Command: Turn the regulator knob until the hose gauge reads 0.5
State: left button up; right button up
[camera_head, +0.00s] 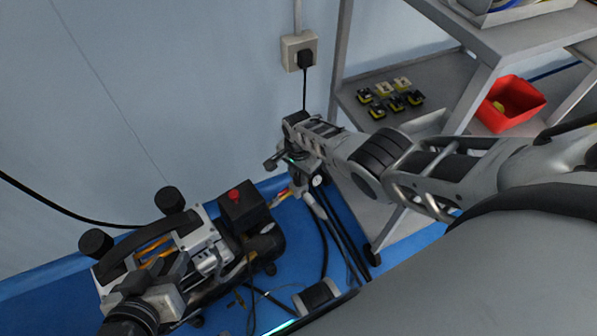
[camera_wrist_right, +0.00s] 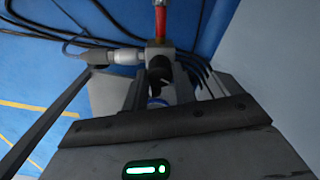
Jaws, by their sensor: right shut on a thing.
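My right gripper (camera_head: 303,176) reaches down by the wall at the middle of the head view. In the right wrist view its two fingers (camera_wrist_right: 158,90) stand on either side of the dark regulator knob (camera_wrist_right: 159,68) and are shut on it. The knob sits under a metal fitting (camera_wrist_right: 158,50) with a red part (camera_wrist_right: 160,22) above it. A small pale round face (camera_head: 317,181) beside the gripper may be the hose gauge; its reading is too small to tell.
A compressor (camera_head: 263,232) with a red button (camera_head: 234,195) stands on the blue floor at the left. A grey shelf unit (camera_head: 350,107) with a red bin (camera_head: 510,103) is at the right. Dark hoses (camera_head: 325,245) run along the floor. A wall socket (camera_head: 291,52) is above.

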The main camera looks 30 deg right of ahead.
pick_arm(q)
jog(key=shift+s+f, duration=0.1)
jog(key=shift+f, duration=0.05)
pick_arm(e)
jog(key=o, duration=1)
jog(key=shift+r, duration=0.2)
notch_tip(320, 180, up, 10)
jog(key=p, duration=0.9)
notch_tip(320, 180, up, 4)
jog(key=p, duration=0.2)
send_over(299, 176)
pick_arm(q)
jog(key=s+a+r+t+y, duration=0.1)
jog(key=a+r, duration=0.2)
jog(key=r, duration=1)
jog(key=shift+s+r+n+t, duration=0.2)
jog(key=shift+r+n+t, duration=0.05)
jog(key=shift+n+t, duration=0.15)
pick_arm(e)
jog(key=shift+r, duration=0.75)
pick_arm(q)
jog(key=shift+a, duration=0.1)
